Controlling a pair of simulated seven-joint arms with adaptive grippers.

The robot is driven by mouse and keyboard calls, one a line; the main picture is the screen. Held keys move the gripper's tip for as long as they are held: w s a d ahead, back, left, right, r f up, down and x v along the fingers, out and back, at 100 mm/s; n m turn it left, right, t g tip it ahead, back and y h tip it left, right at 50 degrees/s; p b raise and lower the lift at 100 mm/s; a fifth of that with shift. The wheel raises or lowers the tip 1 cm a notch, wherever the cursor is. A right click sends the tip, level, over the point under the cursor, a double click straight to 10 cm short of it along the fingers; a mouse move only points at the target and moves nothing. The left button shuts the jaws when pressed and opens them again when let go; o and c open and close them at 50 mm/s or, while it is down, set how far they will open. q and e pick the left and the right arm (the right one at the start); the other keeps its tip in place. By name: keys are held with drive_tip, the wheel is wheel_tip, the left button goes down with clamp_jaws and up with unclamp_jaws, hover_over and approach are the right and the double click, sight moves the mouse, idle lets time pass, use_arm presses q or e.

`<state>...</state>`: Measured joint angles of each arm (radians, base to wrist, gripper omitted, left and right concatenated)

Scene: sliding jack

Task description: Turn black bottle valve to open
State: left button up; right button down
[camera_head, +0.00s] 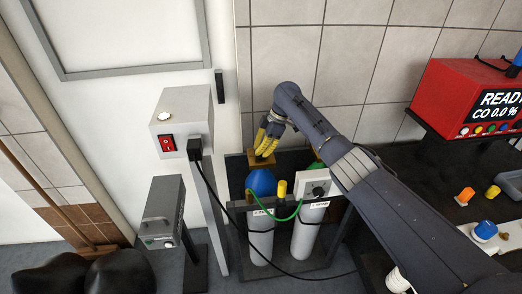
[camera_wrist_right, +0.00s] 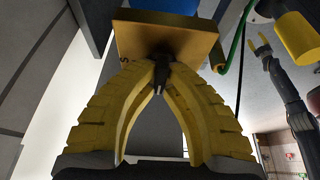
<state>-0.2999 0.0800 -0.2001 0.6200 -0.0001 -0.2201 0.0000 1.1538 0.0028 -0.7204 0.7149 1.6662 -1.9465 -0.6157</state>
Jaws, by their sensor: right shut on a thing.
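My right gripper (camera_head: 267,142) reaches down from the upper middle, with yellow fingers at the brass block (camera_head: 262,160) behind the blue dome. In the right wrist view the fingertips (camera_wrist_right: 160,72) are closed together on a small black valve (camera_wrist_right: 161,66) at the edge of the brass block (camera_wrist_right: 165,38). The fingers hide most of the valve, so its angle cannot be read. Two white bottles (camera_head: 261,240) stand upright in a dark rack. My left gripper (camera_wrist_right: 261,46) shows small at the right of the wrist view, its yellow fingers apart and empty.
A blue dome (camera_head: 262,182), a yellow knob (camera_head: 282,188), a grey dial box (camera_head: 315,184) and a green hose (camera_head: 289,215) crowd the bottles. A switch box (camera_head: 181,123) on a post stands left; a red meter (camera_head: 465,97) is right.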

drive_tip(key=shift+f, duration=0.1)
drive_tip(key=c, duration=1.5)
unclamp_jaws()
drive_tip(key=shift+o, duration=0.2)
drive_tip(key=v, duration=1.2)
